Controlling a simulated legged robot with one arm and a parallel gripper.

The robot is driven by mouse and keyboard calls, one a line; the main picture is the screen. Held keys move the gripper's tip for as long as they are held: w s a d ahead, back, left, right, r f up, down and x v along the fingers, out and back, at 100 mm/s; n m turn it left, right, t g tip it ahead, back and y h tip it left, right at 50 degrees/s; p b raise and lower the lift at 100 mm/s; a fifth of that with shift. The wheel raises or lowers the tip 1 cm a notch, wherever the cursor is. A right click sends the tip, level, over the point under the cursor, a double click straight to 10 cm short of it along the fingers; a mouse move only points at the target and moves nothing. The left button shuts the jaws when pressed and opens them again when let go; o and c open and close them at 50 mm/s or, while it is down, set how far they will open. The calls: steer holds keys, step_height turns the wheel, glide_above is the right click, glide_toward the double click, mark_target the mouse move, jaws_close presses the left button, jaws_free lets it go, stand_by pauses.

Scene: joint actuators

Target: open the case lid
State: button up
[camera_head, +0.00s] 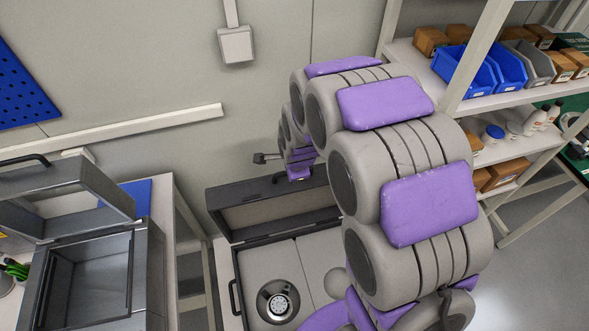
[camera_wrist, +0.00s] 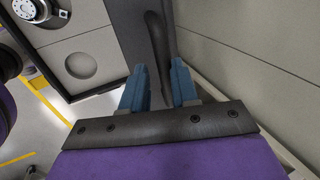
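The case (camera_head: 236,262) stands low in front of me, and its grey lid (camera_head: 275,212) is raised at the back, with the inside showing. A round metal actuator (camera_head: 278,301) sits in a recess of the light insert; part of it also shows in the wrist view (camera_wrist: 27,8). My purple arm hides the case's right side. My gripper (camera_wrist: 158,68) is at the lid's upper edge. Its two blue fingers are apart, one on each side of a dark curved handle (camera_wrist: 158,35). I cannot tell whether either finger touches the handle.
Another open grey case (camera_head: 150,265) stands on a table at the left. A shelf (camera_head: 405,52) with blue bins (camera_head: 465,72) and small boxes is at the right. The wall (camera_head: 150,70) is close behind the lid.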

steer(key=shift+o, duration=1.1)
steer(key=shift+a, duration=0.15)
steer(key=shift+d, duration=0.25)
steer(key=shift+d+r, duration=0.15)
steer(key=shift+r, duration=0.15)
steer(key=a+v, duration=0.1)
steer(key=v, duration=1.5)
steer(key=shift+r, duration=0.3)
